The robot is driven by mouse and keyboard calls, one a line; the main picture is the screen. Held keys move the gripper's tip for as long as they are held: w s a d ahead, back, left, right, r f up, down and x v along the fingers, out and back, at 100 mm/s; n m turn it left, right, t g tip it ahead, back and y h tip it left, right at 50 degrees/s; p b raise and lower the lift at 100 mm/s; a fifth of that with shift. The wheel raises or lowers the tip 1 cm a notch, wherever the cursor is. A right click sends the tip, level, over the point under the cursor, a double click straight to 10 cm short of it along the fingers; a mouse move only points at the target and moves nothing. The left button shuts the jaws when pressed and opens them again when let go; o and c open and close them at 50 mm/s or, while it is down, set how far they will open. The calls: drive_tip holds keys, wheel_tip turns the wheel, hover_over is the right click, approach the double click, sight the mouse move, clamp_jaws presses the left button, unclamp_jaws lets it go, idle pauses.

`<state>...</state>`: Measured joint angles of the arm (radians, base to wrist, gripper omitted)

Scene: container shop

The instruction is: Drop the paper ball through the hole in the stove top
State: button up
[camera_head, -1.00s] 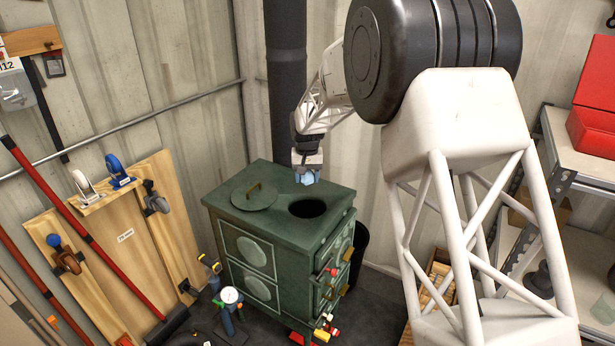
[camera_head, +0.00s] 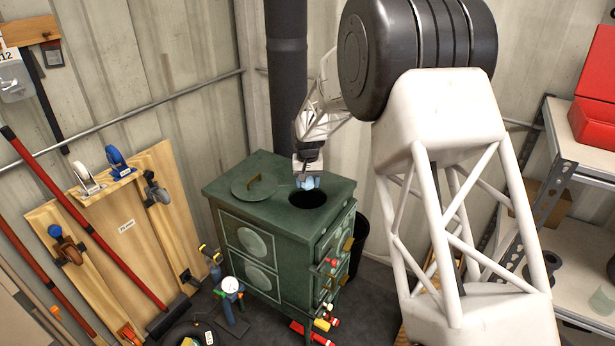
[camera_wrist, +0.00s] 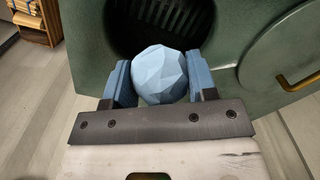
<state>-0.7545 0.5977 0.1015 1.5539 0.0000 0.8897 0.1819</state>
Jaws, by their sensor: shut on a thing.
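The green stove (camera_head: 280,210) stands in the corner with a round dark hole (camera_head: 308,199) in its top. It also shows in the wrist view (camera_wrist: 245,85), with the hole (camera_wrist: 190,22) beyond my fingers. My gripper (camera_head: 307,183) is low over the hole, near its back left edge. In the wrist view my gripper (camera_wrist: 160,85) is shut on the pale blue, faceted paper ball (camera_wrist: 160,73), held between two blue fingers. The ball overlaps the hole in that view.
A round lid (camera_head: 254,187) with a brass handle lies on the stove top, left of the hole. A black stovepipe (camera_head: 287,90) rises behind. Wooden boards with tools (camera_head: 130,230) lean at the left wall. A shelf (camera_head: 580,160) stands at right.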

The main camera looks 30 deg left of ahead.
drive_tip(key=shift+f, duration=1.3)
drive_tip(key=o, duration=1)
drive_tip(key=shift+r, duration=0.1)
drive_tip(key=shift+r, duration=3.85)
